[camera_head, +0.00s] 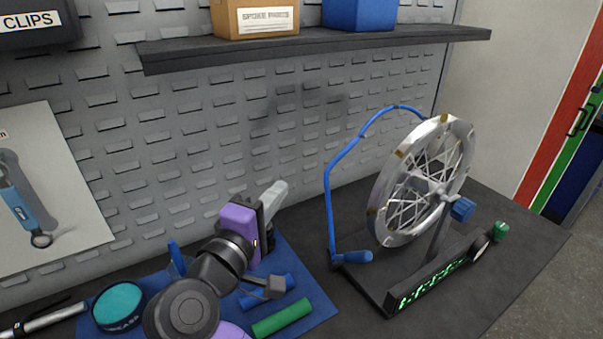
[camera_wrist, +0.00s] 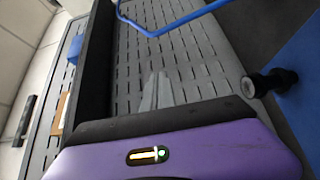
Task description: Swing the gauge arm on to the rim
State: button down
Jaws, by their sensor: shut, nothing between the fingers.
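The gauge arm is a thin blue bent rod (camera_head: 328,190) on the left of the wheel stand in the head view. It rises from a blue grip (camera_head: 352,257) at the base and curves over to near the top of the wheel's silver rim (camera_head: 384,192). Whether its tip touches the rim I cannot tell. Part of a blue rod (camera_wrist: 172,28) also shows at the top of the wrist view. My gripper (camera_head: 276,194), with a purple body and grey fingers, is left of the gauge arm and apart from it. Its fingers (camera_wrist: 156,92) are shut and empty.
A blue mat (camera_head: 322,306) lies below my gripper, with a green cylinder (camera_head: 282,319) and a teal round tin (camera_head: 118,306). A slotted grey wall panel (camera_head: 190,130) stands behind. A dark shelf (camera_head: 400,39) with boxes overhangs the bench. Bare bench lies between mat and stand.

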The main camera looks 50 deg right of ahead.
jog(key=shift+f, duration=0.1)
dwell(0.3)
jog(key=d+p, duration=0.2)
jog(key=d, duration=0.7)
jog(key=shift+s+d+p, duration=0.25)
jog(key=shift+s+p, duration=0.1)
jog(key=shift+p, duration=0.05)
